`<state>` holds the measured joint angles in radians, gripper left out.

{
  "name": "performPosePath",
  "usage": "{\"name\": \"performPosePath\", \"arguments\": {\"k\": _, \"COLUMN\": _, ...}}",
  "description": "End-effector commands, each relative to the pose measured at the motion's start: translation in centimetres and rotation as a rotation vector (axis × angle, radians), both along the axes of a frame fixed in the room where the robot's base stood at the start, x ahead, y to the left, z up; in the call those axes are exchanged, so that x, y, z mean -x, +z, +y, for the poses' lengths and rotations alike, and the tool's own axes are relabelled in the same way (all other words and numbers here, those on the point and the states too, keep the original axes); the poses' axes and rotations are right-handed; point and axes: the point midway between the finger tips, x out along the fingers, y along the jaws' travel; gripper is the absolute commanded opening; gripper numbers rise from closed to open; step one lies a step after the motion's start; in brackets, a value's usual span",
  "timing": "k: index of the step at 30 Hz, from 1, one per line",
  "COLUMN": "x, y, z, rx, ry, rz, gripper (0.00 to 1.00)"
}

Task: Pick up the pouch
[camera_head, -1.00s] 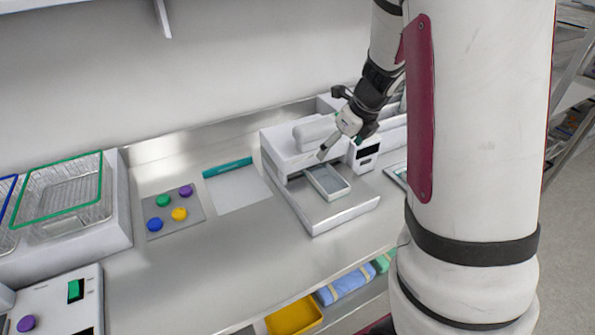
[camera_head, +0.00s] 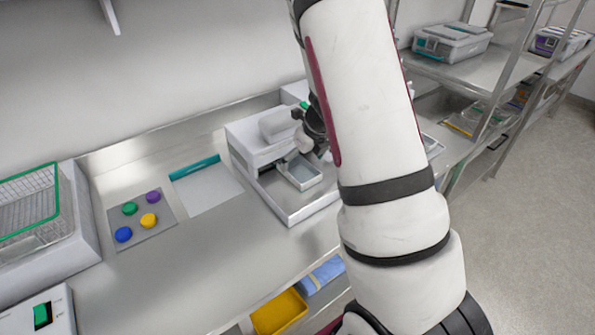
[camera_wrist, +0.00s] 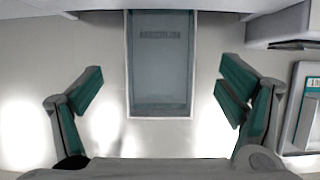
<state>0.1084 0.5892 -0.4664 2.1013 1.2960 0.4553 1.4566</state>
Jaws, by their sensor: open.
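A flat grey-blue rectangle with faint dark print (camera_wrist: 160,65), which may be the pouch, lies in a pale-rimmed frame in the wrist view. In the head view it shows as a pale-rimmed, blue-grey rectangle (camera_head: 299,171) at the front of a white machine (camera_head: 262,150). My gripper (camera_wrist: 158,88) is open, with its teal-padded fingers spread to either side of the rectangle and apart from it. In the head view my gripper is at the machine, partly hidden behind my arm.
A mat with coloured buttons (camera_head: 142,222) and a white sheet with a teal bar (camera_head: 207,190) lie left of the machine. A wire basket (camera_head: 28,205) stands farther left. A yellow bin (camera_head: 279,313) sits below the counter. Shelves (camera_head: 470,70) stand at right.

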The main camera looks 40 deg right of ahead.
Motion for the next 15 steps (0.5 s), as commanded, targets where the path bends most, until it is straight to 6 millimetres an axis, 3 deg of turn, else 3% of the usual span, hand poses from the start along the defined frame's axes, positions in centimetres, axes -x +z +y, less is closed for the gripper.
{"name": "performPosePath", "arguments": {"k": 6, "x": -1.0, "y": -2.7, "z": 0.0, "rx": -0.001, "ry": -0.002, "rz": 0.002, "gripper": 0.88}}
{"name": "performPosePath", "arguments": {"k": 15, "x": -1.4, "y": -3.3, "z": 0.0, "rx": 0.001, "ry": -0.001, "rz": 0.0, "gripper": 0.88}}
